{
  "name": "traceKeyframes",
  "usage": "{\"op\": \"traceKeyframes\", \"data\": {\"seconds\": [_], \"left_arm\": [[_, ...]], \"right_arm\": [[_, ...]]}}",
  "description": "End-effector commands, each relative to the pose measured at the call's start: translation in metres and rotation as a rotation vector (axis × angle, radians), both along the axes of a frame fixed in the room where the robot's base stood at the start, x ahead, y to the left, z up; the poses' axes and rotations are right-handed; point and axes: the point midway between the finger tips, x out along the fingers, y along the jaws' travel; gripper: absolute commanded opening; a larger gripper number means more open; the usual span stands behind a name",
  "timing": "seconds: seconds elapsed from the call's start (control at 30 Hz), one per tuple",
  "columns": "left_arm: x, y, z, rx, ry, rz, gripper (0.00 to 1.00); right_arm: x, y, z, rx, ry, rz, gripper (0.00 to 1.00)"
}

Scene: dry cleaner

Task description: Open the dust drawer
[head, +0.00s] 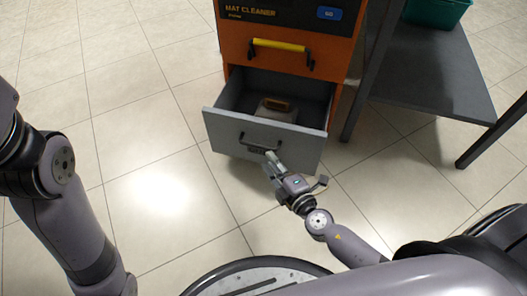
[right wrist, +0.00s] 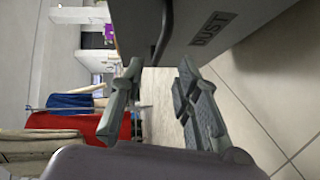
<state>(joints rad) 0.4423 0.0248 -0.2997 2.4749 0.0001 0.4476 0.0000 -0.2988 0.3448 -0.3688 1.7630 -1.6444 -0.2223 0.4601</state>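The grey dust drawer (head: 225,136) stands pulled out from the bottom of the orange mat cleaner (head: 236,42), and its inside shows. A beige box with a brown top (head: 276,110) sits in it. The drawer front carries a dark bar handle (head: 260,142); the DUST label (right wrist: 213,29) reads clearly in the right wrist view. My right gripper (head: 270,158) is at the handle, in front of the drawer. In the right wrist view its fingers (right wrist: 160,75) are apart, with the handle (right wrist: 162,35) just beyond the fingertips. My left arm shows at the left, its gripper out of view.
A yellow handle (head: 280,45) is on the orange panel above the drawer. A dark metal table (head: 430,75) with a green bin (head: 437,12) stands close on the right. The tiled floor (head: 140,140) to the left is clear.

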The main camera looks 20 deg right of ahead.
Motion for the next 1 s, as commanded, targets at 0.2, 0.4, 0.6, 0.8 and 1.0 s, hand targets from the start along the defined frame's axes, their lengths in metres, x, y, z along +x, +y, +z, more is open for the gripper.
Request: {"op": "traceKeyframes", "data": {"seconds": [0.2, 0.4, 0.6, 0.8, 1.0], "left_arm": [[0.000, 0.000, 0.000, 0.000, 0.000, 0.000, 0.30], [0.000, 0.000, 0.000, 0.000, 0.000, 0.000, 0.30], [0.000, 0.000, 0.000, 0.000, 0.000, 0.000, 0.30], [0.000, 0.000, 0.000, 0.000, -0.001, -0.001, 0.30], [0.000, 0.000, 0.000, -0.001, 0.000, 0.000, 0.30]], "right_arm": [[-0.027, -0.006, 0.004, -0.001, 0.001, 0.001, 0.30], [-0.032, -0.007, 0.005, 0.001, -0.001, 0.000, 0.30], [-0.032, -0.007, 0.005, 0.001, -0.001, 0.000, 0.30], [-0.032, -0.007, 0.005, 0.001, -0.001, 0.000, 0.30], [-0.032, -0.007, 0.005, 0.001, 0.000, -0.001, 0.30]]}}
